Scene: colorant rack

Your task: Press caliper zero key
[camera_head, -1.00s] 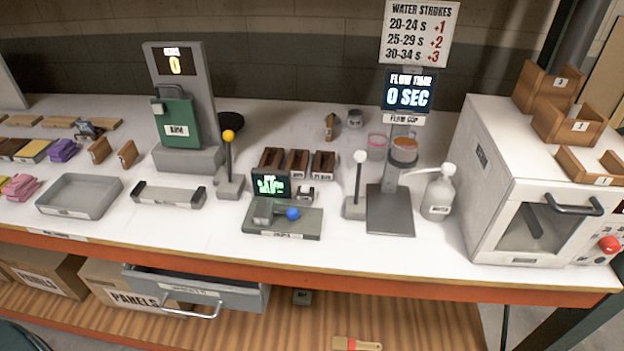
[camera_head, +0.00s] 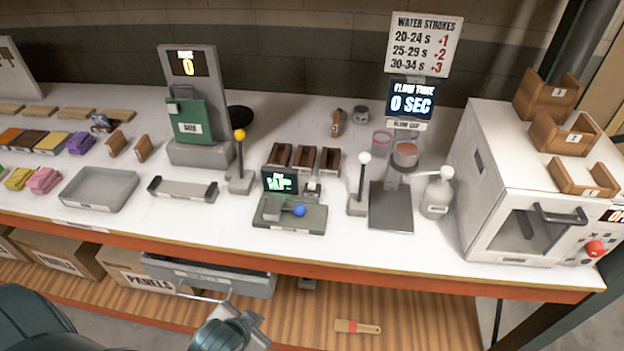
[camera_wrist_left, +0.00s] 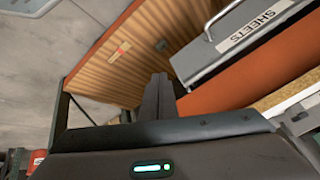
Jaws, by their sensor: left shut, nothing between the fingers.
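The caliper (camera_head: 290,216) is a grey-green device at the middle of the bench's front. It has a lit green display (camera_head: 279,181) and a blue ball knob (camera_head: 300,211). A small pale block (camera_head: 312,188) sits beside the display; I cannot tell which part is the zero key. My left arm comes in at the bottom left, below the bench edge and well short of the caliper. In the left wrist view my left gripper (camera_wrist_left: 160,88) is shut and empty, with its fingers together. The caliper is not in that view. My right gripper is not in view.
A grey drawer (camera_head: 212,277) with a bar handle is under the bench, close to my left arm. It also shows in the wrist view (camera_wrist_left: 232,44), labelled SHEETS. Upright levers with a yellow ball (camera_head: 239,135) and a white ball (camera_head: 364,158) flank the caliper.

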